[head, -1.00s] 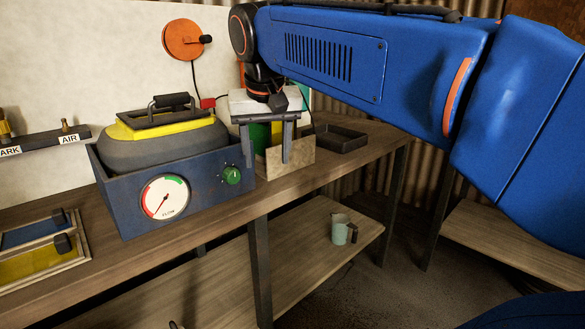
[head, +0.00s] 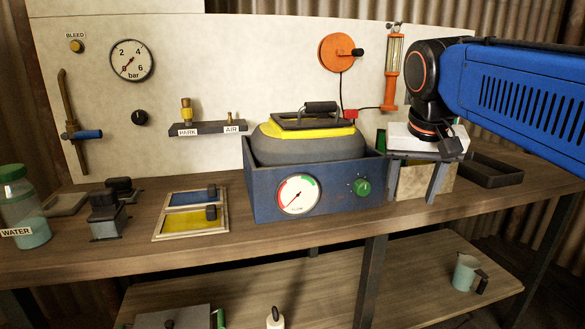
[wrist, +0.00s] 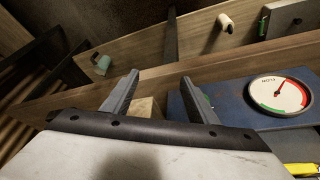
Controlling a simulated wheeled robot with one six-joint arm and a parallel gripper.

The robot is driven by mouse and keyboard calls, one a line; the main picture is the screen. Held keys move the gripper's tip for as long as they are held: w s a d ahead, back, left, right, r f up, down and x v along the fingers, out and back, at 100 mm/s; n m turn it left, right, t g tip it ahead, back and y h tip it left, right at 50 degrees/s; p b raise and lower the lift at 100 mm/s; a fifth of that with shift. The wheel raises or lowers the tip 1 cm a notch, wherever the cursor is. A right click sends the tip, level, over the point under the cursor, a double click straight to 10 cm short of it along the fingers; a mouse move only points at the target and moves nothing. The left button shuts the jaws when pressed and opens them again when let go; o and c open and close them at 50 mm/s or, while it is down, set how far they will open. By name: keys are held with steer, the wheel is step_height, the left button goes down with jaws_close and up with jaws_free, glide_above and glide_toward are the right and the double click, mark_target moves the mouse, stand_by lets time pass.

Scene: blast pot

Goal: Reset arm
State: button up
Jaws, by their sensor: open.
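My gripper (head: 414,180) hangs at the right of the bench in the head view, fingers pointing down, to the right of the blue box with the flow gauge. Its two grey fingers are spread apart with nothing held between them. A tan block or board (head: 425,179) stands behind the fingers. In the wrist view my gripper (wrist: 160,92) shows both fingers apart, with the blue box (wrist: 235,115) and its gauge (wrist: 278,96) to the right. My blue arm reaches in from the right.
On the bench (head: 220,248) are the blue box (head: 315,188) with a grey and yellow pot (head: 310,138), a dark tray (head: 492,170), a two-colour panel (head: 190,213) and a WATER jar (head: 22,208). A mug (head: 466,272) stands on the lower shelf. The bench's front strip is clear.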

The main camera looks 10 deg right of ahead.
steer(key=s+a+f+n+y, duration=0.1)
steer(key=s+a+f+n, duration=0.1)
steer(key=f, duration=0.9)
steer(key=s+a+f+n+t+y, duration=0.1)
steer(key=s+a+f+n, duration=0.2)
steer(key=f, duration=0.8)
steer(key=s+a, duration=0.2)
steer(key=s, duration=0.1)
steer(key=shift+s+a, duration=0.3)
steer(key=shift+s, duration=0.1)
